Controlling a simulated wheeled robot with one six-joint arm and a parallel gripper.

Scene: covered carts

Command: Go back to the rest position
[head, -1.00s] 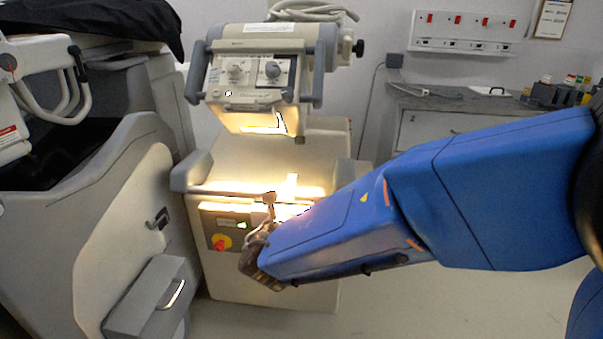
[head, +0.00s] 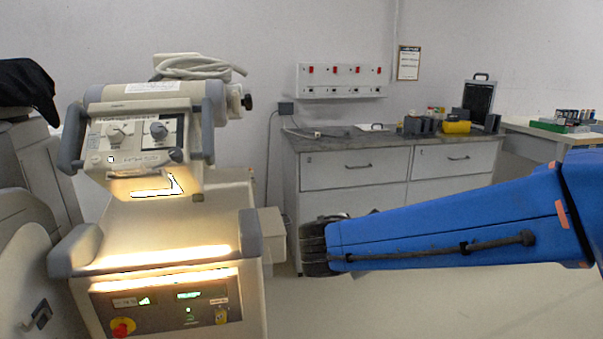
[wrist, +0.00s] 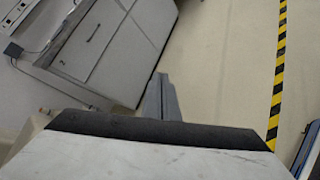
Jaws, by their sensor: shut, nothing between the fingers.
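My gripper (wrist: 161,80) shows in the wrist view as a narrow grey pair of fingers, closed together with nothing between them. It points out over bare floor, beside the grey-white drawer cabinet. In the head view my blue arm reaches in from the right and ends in a dark wrist in front of the cabinet. The fingers themselves cannot be made out there.
The beige machine (head: 160,225) with lit panels stands at left, apart from my arm. A drawer cabinet (head: 345,169) with a grey top stands behind my wrist. Yellow-black tape (wrist: 279,75) marks the floor. Open floor (head: 400,310) lies below my arm.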

